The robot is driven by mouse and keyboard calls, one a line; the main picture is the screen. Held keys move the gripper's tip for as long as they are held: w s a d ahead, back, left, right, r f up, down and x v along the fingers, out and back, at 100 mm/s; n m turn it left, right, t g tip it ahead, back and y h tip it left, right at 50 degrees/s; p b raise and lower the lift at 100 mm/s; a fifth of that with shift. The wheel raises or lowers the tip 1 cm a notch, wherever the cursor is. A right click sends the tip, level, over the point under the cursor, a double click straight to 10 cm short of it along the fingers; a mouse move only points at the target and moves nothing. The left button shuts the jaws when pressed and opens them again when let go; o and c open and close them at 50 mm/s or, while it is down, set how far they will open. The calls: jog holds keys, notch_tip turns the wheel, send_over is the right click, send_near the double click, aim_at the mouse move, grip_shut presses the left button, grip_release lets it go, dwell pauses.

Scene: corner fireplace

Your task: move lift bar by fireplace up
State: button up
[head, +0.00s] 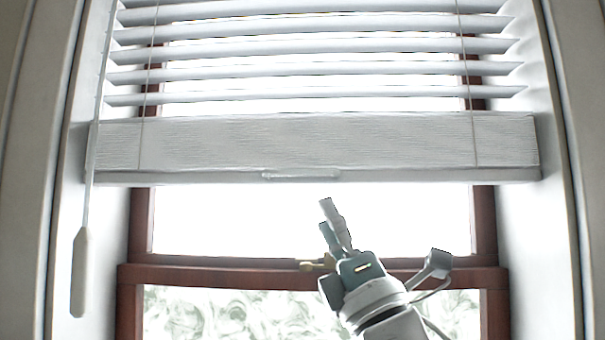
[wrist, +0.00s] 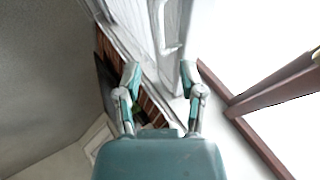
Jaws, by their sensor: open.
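The lift bar is the pale handle (head: 300,175) on the underside edge of the white bottom rail (head: 300,143) of a window blind. In the wrist view the handle (wrist: 183,28) shows at the top, beyond and between my fingertips, slightly toward the right one. My gripper (head: 327,218) is below the handle and a little to its right in the head view, pointing up toward it. In the wrist view my gripper (wrist: 159,78) has its two fingers spread apart with nothing between them. It appears apart from the handle.
White slats (head: 310,48) are stacked above the rail. A wand (head: 80,270) hangs at the left. A brown window frame (head: 220,273) crosses behind my arm, and white side walls bound the recess. A brick strip (wrist: 150,107) shows in the wrist view.

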aim_at(303, 174)
jog(key=x, duration=0.9)
jog(key=shift+f, duration=0.1)
grip_shut()
